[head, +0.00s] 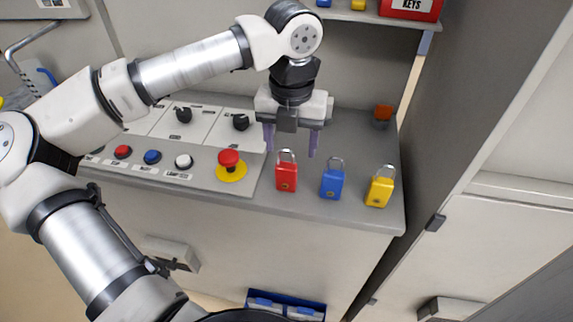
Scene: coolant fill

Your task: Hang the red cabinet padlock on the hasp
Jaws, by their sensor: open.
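The red padlock (287,178) stands upright on the grey counter, shackle up, at the left end of a row of padlocks. My gripper (291,150) points down just above and behind it, its two purple-grey fingers apart on either side of the shackle in this view. The fingers hold nothing that I can see. From this one view I cannot tell how far the fingertips are from the padlock. A metal handle or bracket (30,42) shows at the upper left; I cannot tell whether it belongs to a hasp. No hasp is clearly visible.
A blue padlock (332,184) and a yellow padlock (379,191) stand to the right of the red one. A control panel with a red mushroom button (230,163) lies to the left. A shelf with a red KEYS box (410,8) is above. A grey cabinet side rises at right.

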